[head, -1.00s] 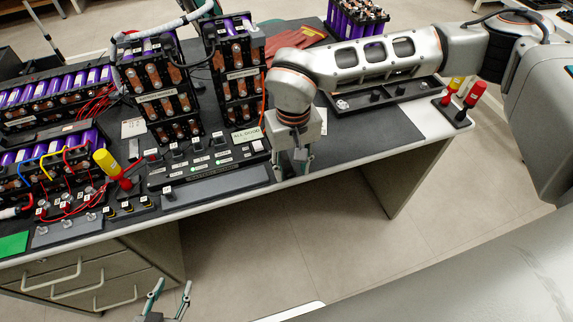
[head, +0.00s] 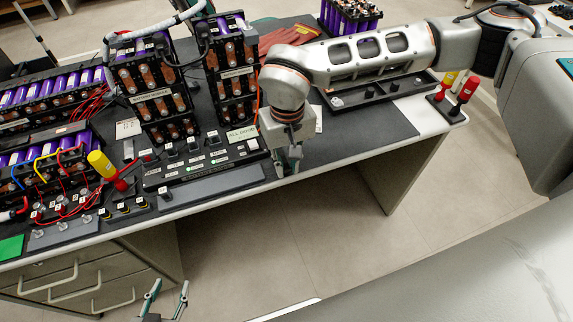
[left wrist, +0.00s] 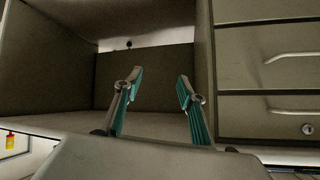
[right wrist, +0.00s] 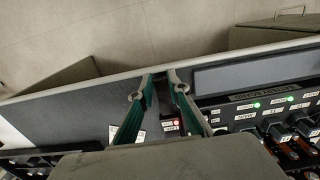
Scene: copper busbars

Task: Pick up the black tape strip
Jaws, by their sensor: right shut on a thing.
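My right gripper (head: 288,168) reaches down to the front edge of the table, right of the control panel. In the right wrist view its fingertips (right wrist: 162,76) are close together on a small dark piece (right wrist: 161,85), which appears to be the black tape strip. The fingers hide most of it, and it blends with the dark mat. In the head view the strip cannot be made out. My left gripper (head: 167,292) is open and empty, low in front of the table. Its spread fingers also show in the left wrist view (left wrist: 158,78).
The control panel (head: 205,167) and a grey strip-shaped tray (head: 212,188) lie left of my right gripper. Battery modules (head: 150,90) stand behind. The dark mat (head: 370,125) right of the gripper is mostly clear. Drawers (left wrist: 265,60) stand near my left gripper.

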